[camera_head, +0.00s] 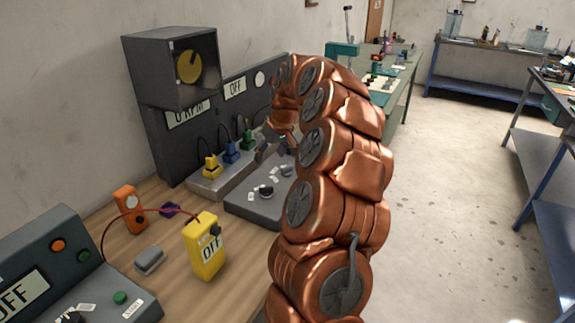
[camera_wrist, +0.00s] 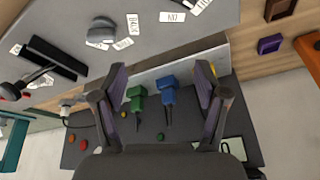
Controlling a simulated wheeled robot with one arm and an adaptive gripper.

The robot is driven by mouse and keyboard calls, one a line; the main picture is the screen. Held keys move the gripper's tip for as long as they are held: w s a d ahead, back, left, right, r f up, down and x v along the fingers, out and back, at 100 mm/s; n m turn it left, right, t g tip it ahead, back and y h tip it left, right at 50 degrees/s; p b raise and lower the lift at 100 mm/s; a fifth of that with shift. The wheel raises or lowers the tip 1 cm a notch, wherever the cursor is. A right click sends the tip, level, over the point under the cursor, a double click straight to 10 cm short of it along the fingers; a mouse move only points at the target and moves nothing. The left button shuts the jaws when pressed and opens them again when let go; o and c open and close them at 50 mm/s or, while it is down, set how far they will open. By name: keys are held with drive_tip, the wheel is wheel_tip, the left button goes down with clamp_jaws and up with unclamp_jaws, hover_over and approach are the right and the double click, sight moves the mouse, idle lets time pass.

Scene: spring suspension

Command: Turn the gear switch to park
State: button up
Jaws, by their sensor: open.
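A grey panel (camera_head: 240,205) on the wooden bench carries a dark rotary knob (camera_head: 265,191) with small white labels around it. The knob also shows at the top of the wrist view (camera_wrist: 101,31), by labels that seem to read "BACK" and "NO". I cannot read a park label or tell for sure which control is the gear switch. A lever (camera_wrist: 45,73) in a black slot sits left of the knob in the wrist view. My gripper (camera_wrist: 161,69) is open and empty, above the panel, apart from the knob. My arm partly hides the panel in the head view.
Yellow (camera_head: 212,167), blue (camera_head: 231,151) and green (camera_head: 248,140) plugs stand along the panel's back. A dark box with a yellow disc (camera_head: 188,66) rises behind. A yellow meter marked OFF (camera_head: 206,246) and an orange device (camera_head: 130,209) stand on the bench.

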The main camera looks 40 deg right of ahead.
drive_tip(key=m+h, duration=0.1)
approach(287, 167)
drive_tip(key=f, duration=0.1)
drive_tip(key=shift+w+p+x, duration=0.1)
drive_tip(key=shift+p+x, duration=0.55)
drive_tip(key=shift+x, duration=1.4)
drive_tip(key=shift+w+p+x, duration=0.15)
drive_tip(key=shift+p+x, duration=0.45)
drive_tip(key=shift+x, duration=1.45)
drive_tip(key=shift+d+r, duration=0.1)
drive_tip(key=shift+d, duration=0.05)
drive_tip(key=c, duration=1.2)
